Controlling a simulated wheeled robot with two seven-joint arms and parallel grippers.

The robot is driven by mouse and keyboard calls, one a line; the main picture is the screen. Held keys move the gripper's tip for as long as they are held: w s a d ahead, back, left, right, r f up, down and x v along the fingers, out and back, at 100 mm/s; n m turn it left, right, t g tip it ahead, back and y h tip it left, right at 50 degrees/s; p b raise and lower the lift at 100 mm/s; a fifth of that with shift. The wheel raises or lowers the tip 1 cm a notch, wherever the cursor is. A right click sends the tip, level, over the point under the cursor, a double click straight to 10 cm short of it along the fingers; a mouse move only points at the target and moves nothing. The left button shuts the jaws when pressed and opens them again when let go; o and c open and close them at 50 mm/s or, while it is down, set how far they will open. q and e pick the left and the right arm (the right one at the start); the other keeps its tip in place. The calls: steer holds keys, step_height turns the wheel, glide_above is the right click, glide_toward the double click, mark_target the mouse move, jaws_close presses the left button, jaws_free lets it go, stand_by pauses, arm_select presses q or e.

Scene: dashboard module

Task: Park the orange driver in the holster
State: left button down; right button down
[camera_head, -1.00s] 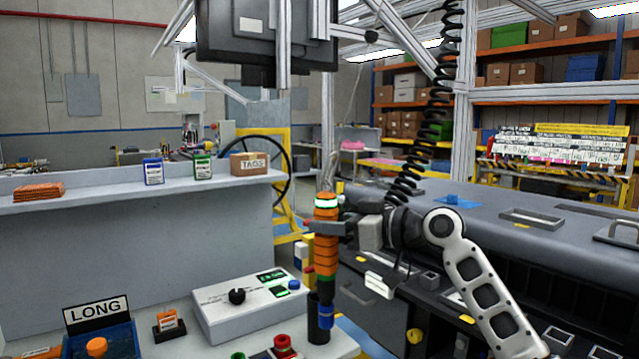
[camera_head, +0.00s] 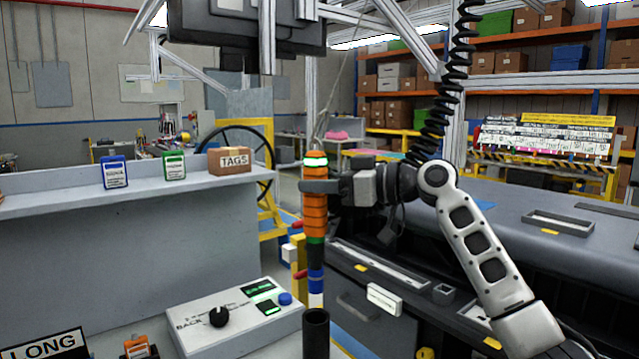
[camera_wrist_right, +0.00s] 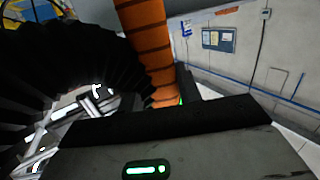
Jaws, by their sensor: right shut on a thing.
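The orange driver (camera_head: 315,218) is upright, with black bands, a lit green ring at its top and green, black and blue sections below. My right gripper (camera_head: 318,186) is shut around its upper part. The driver also shows in the right wrist view (camera_wrist_right: 146,40), running up from the gripper (camera_wrist_right: 165,112). A dark, open-topped tube that looks like the holster (camera_head: 316,334) stands at the bottom of the head view. My left gripper is out of view.
A white control box (camera_head: 235,318) with a knob stands left of the tube. A LONG sign (camera_head: 45,345) is at the lower left. A shelf holds a TAGS box (camera_head: 235,160). A grey dashboard module (camera_head: 530,255) fills the right. A black coiled cable (camera_head: 437,110) hangs behind my right arm.

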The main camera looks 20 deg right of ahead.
mark_target(323, 269)
steer(key=shift+f+b, duration=0.65)
steer(key=shift+f, duration=0.2)
steer(key=shift+f+b, duration=0.35)
steer(key=shift+f, duration=0.2)
steer(key=shift+f+b, duration=0.6)
steer(key=shift+f, duration=0.25)
steer(key=shift+f+b, duration=0.85)
steer(key=shift+f, duration=0.25)
steer(key=shift+f+b, duration=0.4)
steer(key=shift+f, duration=0.15)
steer(key=shift+f+b, duration=0.6)
steer(key=shift+f, duration=0.25)
steer(key=shift+f+b, duration=1.45)
steer(key=shift+f, duration=0.5)
steer(key=shift+f+b, duration=0.6)
steer(key=shift+f, duration=0.15)
steer(key=shift+f+b, duration=0.3)
steer(key=shift+f, duration=0.15)
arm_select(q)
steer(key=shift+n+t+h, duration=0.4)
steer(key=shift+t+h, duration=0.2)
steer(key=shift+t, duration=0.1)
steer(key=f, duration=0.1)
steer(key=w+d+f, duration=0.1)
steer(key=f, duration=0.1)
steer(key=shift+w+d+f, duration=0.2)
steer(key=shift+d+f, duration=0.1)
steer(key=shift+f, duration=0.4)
arm_select(e)
steer(key=shift+f, duration=0.25)
